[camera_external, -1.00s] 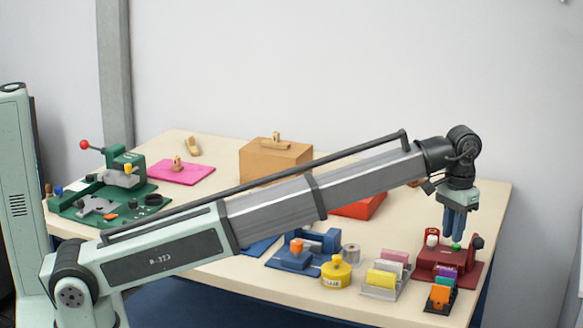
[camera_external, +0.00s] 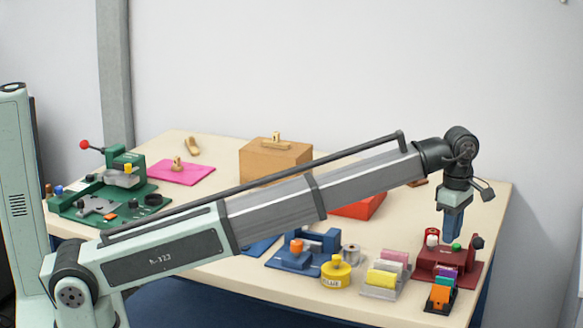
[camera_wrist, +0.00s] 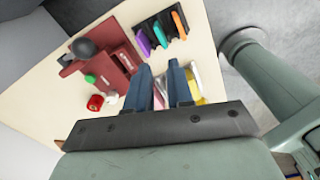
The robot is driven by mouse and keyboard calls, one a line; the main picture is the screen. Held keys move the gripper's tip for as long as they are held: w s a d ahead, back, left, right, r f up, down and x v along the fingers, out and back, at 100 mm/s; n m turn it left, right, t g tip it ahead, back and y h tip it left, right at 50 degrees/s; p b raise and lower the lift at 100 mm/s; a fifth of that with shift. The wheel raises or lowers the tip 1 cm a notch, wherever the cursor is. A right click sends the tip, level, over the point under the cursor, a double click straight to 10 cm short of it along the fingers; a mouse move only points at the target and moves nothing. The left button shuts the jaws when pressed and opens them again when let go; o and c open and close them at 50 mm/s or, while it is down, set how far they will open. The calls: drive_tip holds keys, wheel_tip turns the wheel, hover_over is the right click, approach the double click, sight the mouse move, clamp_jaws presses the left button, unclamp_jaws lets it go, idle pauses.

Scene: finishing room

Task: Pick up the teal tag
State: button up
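The teal tag (camera_wrist: 160,35) stands in a small black rack (camera_wrist: 170,28) at the table's right front corner, between a purple tag (camera_wrist: 143,41) and an orange tag (camera_wrist: 178,22). In the external view the teal tag (camera_external: 444,282) is mostly hidden behind the orange tag (camera_external: 440,294). My gripper (camera_wrist: 159,66) points down, its two blue fingers apart with nothing held between them. In the external view my gripper (camera_external: 453,238) is above the dark red device, behind and higher than the rack.
The dark red device (camera_external: 440,262) with red and green knobs stands just behind the rack. A grey holder with yellow and pink blocks (camera_external: 383,279), a yellow glue pot (camera_external: 336,275) and a blue device (camera_external: 295,259) stand to the left.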

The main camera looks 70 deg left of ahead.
sight(445, 278)
wheel_tip(445, 278, down, 14)
drive_tip(key=n, duration=0.3)
drive_tip(key=shift+s+r, duration=0.1)
clamp_jaws()
idle(0.8)
